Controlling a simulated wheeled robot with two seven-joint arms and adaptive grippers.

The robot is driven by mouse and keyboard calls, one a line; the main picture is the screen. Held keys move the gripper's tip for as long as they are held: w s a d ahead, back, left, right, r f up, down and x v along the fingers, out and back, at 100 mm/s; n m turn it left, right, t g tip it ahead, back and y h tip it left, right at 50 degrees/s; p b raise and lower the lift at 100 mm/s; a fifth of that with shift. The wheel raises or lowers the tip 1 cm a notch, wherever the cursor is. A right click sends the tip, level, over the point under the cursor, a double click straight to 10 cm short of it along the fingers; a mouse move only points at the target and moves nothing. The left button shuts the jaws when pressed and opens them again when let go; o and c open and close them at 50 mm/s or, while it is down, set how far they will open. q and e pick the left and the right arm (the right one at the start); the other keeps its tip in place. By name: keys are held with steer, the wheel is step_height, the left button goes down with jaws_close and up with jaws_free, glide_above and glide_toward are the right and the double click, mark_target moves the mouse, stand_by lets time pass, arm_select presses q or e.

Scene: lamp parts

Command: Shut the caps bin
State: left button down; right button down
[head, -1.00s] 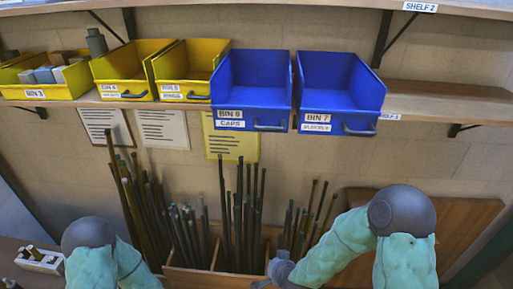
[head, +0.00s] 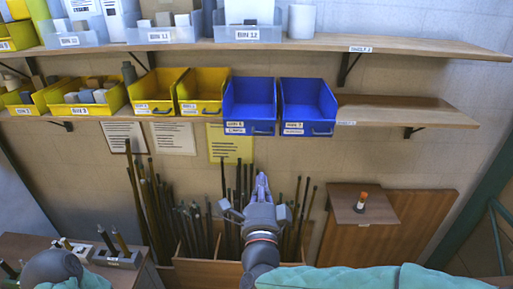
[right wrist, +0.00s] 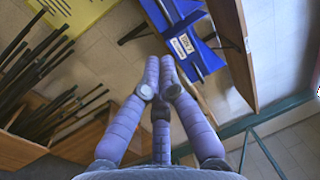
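The caps bin (head: 249,96), labelled BIN 6, is the left of two blue open-topped bins on the lower shelf in the head view. Its front, with a dark handle, projects past the shelf edge. My right gripper (head: 262,178) points upward below the blue bins, apart from them. Its fingers are together and hold nothing visible. My left gripper is out of view; only part of my left arm shows at bottom left.
Blue BIN 7 (head: 308,98) stands right beside the caps bin. Yellow bins (head: 202,88) stand to its left. The upper shelf (head: 420,47) is above. Rods (head: 150,200) stand below in a wooden box. The lower shelf's right end (head: 400,110) is clear.

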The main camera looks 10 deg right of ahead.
steer(key=p+x, duration=0.3)
steer(key=x, duration=1.1)
steer(key=shift+d, duration=0.15)
steer(key=shift+w+d+f+b, duration=0.1)
steer(key=shift+w+d+b, duration=0.05)
steer(key=shift+w+b, duration=0.35)
steer(key=b+x, duration=0.1)
steer(key=x, duration=0.3)
steer(key=f+b+x, duration=0.1)
steer(key=b+x, duration=0.1)
steer(key=x, duration=0.2)
steer(key=f+b+x, duration=0.1)
steer(key=x, duration=0.2)
steer(key=shift+w+d+r+b, duration=0.1)
steer(key=shift+w+d+b, duration=0.3)
steer(key=shift+w, duration=0.1)
steer(key=shift+w+r, duration=0.1)
steer(key=shift+r, duration=0.15)
